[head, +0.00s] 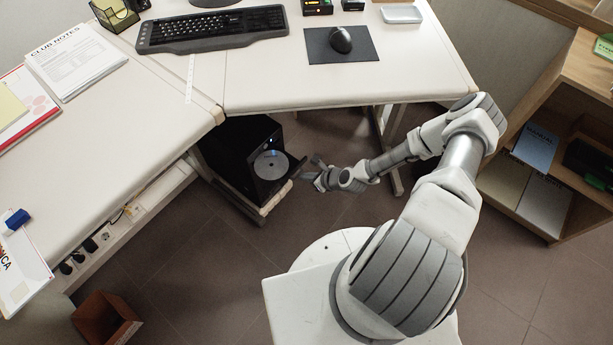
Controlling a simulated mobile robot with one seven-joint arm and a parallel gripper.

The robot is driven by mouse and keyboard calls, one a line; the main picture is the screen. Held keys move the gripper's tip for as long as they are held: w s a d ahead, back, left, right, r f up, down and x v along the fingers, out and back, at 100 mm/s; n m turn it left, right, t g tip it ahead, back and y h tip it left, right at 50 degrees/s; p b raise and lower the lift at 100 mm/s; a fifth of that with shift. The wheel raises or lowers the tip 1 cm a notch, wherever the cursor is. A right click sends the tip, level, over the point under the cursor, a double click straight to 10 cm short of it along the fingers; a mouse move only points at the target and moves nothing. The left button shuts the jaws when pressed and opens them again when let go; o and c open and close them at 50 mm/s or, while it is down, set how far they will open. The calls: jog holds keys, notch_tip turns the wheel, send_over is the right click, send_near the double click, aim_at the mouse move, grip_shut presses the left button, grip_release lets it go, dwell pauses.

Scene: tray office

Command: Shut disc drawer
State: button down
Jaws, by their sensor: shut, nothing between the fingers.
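A black computer tower (232,150) stands under the desk, on a low pale stand. Its disc drawer (293,172) sticks out of the tower's front, with a silver disc (270,164) lying in it. My gripper (311,172) is at the end of the arm, just right of the drawer's front end. The fingers are small and dark here; they look shut and hold nothing. Whether they touch the drawer front, I cannot tell.
The white desk (260,92) overhangs the tower. A desk leg (392,165) stands behind my forearm. A wooden shelf (560,85) is at the right and a brown bin (105,318) at the lower left. The tiled floor (225,265) between is clear.

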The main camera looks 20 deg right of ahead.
aim_at(271, 154)
jog(key=w+a+b, duration=0.1)
jog(key=w+a, duration=0.1)
jog(key=w, duration=0.1)
jog(key=w+a+b, duration=0.1)
jog(key=w+a, duration=0.2)
jog(key=w, duration=0.1)
jog(key=w+a+b, duration=0.1)
jog(key=w+a, duration=0.1)
jog(key=w, duration=0.1)
jog(key=shift+w+a+f, duration=0.15)
jog(key=shift+w+a, duration=0.05)
jog(key=shift+w+a+r+b, duration=0.25)
jog(key=shift+w+a+b, duration=0.05)
jog(key=shift+w, duration=0.15)
